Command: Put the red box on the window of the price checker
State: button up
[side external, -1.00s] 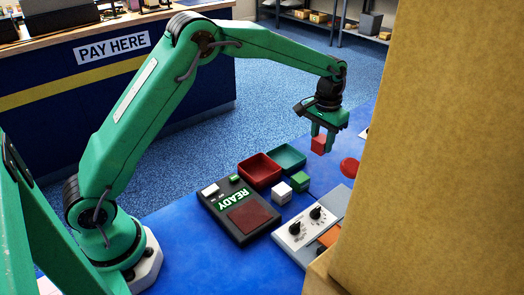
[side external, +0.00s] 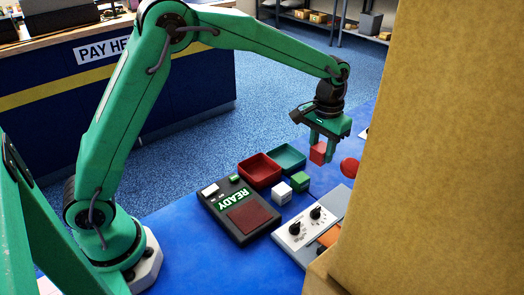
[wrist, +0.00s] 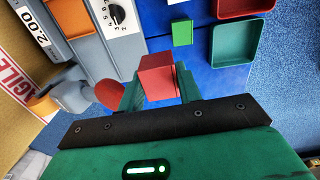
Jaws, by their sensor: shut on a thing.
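The red box (side external: 318,153) is held between the fingers of my gripper (side external: 324,143), above the blue table at the far side. In the wrist view the red box (wrist: 158,76) sits between the two green fingers of my gripper (wrist: 156,88). The price checker (side external: 238,210) is a dark device lying on the table, with a green READY display and a dark red window (side external: 250,215). The window is bare. My gripper is to the right of and beyond the price checker, apart from it. The price checker is not seen in the wrist view.
A red tray (side external: 259,169) and a teal tray (side external: 288,158) stand behind the price checker. A white cube (side external: 281,193) and a green cube (side external: 300,181) are beside it. A carton (side external: 440,150) blocks the right side.

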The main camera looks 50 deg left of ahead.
jog(key=s+d+r, duration=0.1)
jog(key=s+d, duration=0.1)
jog(key=s, duration=1.2)
jog(key=s+d, duration=0.2)
jog(key=s, duration=1.2)
jog(key=shift+s+d+r, duration=0.15)
jog(key=shift+d+r, duration=0.2)
send_over(250, 215)
notch_tip(250, 215, down, 7)
jog(key=shift+f, duration=2)
jog(key=shift+f, duration=0.15)
jog(key=o, duration=1)
jog(key=shift+o, duration=0.2)
